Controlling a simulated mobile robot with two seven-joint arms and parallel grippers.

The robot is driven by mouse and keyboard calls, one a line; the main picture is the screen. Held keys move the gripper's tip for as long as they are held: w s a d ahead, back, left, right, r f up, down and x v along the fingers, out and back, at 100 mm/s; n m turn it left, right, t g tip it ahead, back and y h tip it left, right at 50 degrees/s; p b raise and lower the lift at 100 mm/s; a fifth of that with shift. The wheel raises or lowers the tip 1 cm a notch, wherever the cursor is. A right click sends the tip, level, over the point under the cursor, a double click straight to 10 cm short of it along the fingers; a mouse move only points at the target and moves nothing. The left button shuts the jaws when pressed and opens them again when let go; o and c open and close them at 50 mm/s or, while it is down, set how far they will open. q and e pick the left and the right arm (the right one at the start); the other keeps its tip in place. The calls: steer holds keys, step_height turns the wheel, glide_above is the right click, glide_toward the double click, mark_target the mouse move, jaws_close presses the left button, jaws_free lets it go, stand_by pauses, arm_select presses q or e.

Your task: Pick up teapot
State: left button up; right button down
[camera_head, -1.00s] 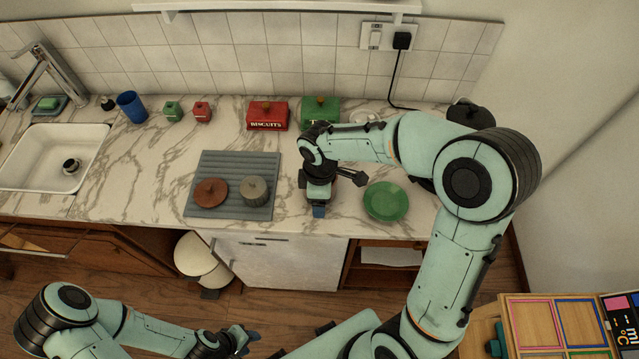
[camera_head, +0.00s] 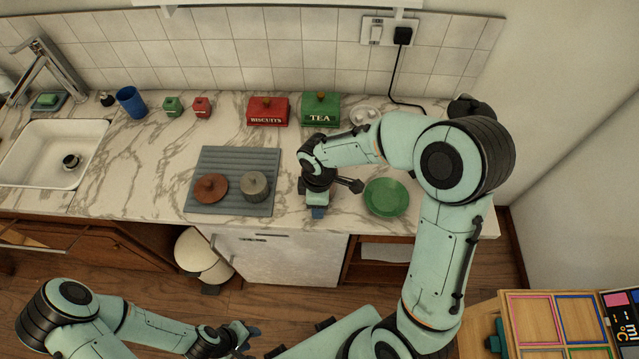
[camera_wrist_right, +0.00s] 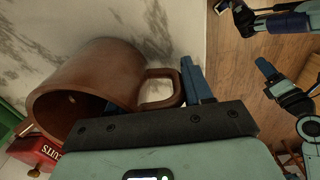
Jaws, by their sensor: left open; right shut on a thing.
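A brown round vessel with a loop handle (camera_wrist_right: 100,85) fills the left of the right wrist view, its open mouth toward the lower left. In the head view my right gripper (camera_head: 318,208) is over the counter's front edge, and the arm hides the vessel. My left gripper (camera_head: 243,338) is open and empty, low in front of the counter.
A green plate (camera_head: 386,197) lies right of my right gripper. A ribbed grey mat (camera_head: 235,160) with a brown and a grey lidded item is to the left. Red BISCUITS (camera_head: 267,112) and green TEA (camera_head: 321,109) tins stand behind. The marble counter (camera_head: 130,185) is clear toward the sink.

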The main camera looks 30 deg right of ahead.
steer(key=shift+r, duration=0.2)
arm_select(q)
steer(key=w+r+p, duration=0.2)
steer(key=w, duration=0.1)
steer(key=shift+r, duration=0.4)
arm_select(e)
step_height(320, 180, up, 20)
steer(key=shift+f, duration=0.25)
steer(key=shift+r, duration=0.1)
stand_by(3.1)
